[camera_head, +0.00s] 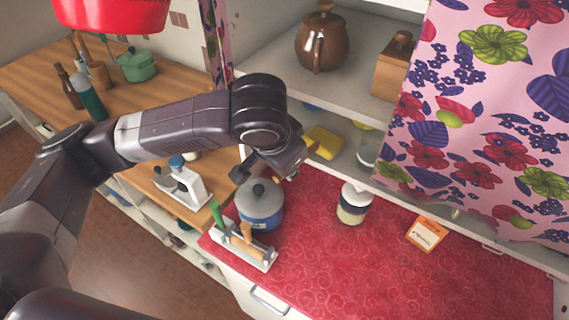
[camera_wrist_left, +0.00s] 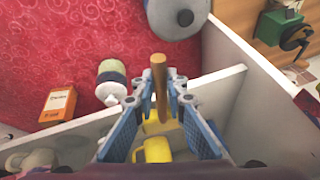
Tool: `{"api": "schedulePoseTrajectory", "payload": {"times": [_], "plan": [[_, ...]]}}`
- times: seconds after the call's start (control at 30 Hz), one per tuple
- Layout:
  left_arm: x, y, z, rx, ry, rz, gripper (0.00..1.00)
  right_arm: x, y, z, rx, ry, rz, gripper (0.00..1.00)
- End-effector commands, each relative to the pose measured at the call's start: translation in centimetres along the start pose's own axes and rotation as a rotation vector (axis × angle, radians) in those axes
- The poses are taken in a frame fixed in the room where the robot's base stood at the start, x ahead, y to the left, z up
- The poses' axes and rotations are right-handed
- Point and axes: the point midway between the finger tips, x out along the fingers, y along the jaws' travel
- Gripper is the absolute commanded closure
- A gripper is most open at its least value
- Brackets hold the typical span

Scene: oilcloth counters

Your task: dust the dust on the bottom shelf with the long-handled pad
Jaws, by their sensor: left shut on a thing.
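My left gripper (camera_head: 290,166) reaches over the back of the red counter, at the opening of the bottom shelf (camera_head: 346,158). In the left wrist view its blue fingers (camera_wrist_left: 158,98) are shut on the wooden handle (camera_wrist_left: 158,72) of the long-handled pad. The yellow pad (camera_head: 324,142) shows inside the bottom shelf, just right of the gripper. In the left wrist view, yellow also shows beyond the handle. I cannot make out dust on the shelf. My right gripper is not in view.
A blue pot (camera_head: 262,212), a lidded jar (camera_head: 353,204) and an orange box (camera_head: 426,234) stand on the red counter. A glass jar (camera_head: 368,150) is on the bottom shelf. A floral curtain (camera_head: 490,120) covers the shelves' right side. A brown teapot (camera_head: 322,40) stands above.

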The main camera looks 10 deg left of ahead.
Motion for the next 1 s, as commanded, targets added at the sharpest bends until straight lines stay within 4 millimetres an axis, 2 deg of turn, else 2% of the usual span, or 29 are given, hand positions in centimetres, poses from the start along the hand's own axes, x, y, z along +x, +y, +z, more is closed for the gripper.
{"api": "schedulePoseTrajectory", "payload": {"times": [0.5,1.0], "plan": [[0.3,-2.5,0.8,-0.003,-0.003,-0.002,1.00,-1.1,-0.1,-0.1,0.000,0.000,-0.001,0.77],[0.6,-4.3,1.2,-0.002,-0.002,-0.002,1.00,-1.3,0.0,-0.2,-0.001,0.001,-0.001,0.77]]}}
